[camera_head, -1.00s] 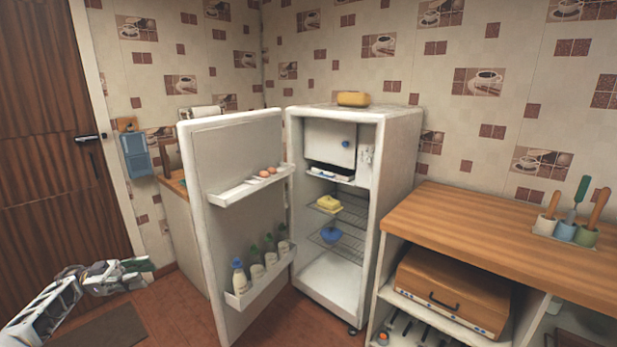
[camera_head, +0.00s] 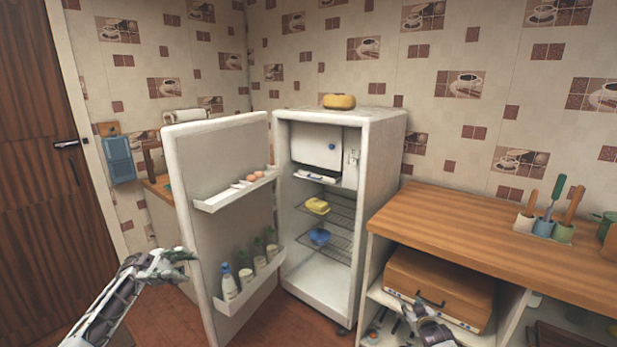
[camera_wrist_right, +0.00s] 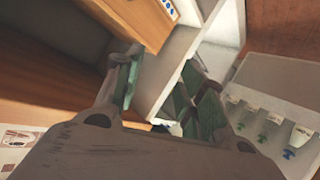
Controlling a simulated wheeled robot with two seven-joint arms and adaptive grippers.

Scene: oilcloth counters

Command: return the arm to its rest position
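My left arm comes in at the lower left of the head view, and its gripper (camera_head: 172,264) hangs in front of the open fridge door, with nothing seen in it. I cannot tell how far its fingers are apart. My right gripper (camera_head: 416,316) shows at the bottom edge, in front of the low shelf unit. In the right wrist view the two fingers of the right gripper (camera_wrist_right: 163,88) stand apart with nothing held between them.
The fridge (camera_head: 390,165) stands with its door (camera_head: 225,160) wide open to the left. A wooden counter (camera_head: 470,225) is at the right, with a brown case (camera_head: 440,282) on the shelf below. Red floor shows between door and counter.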

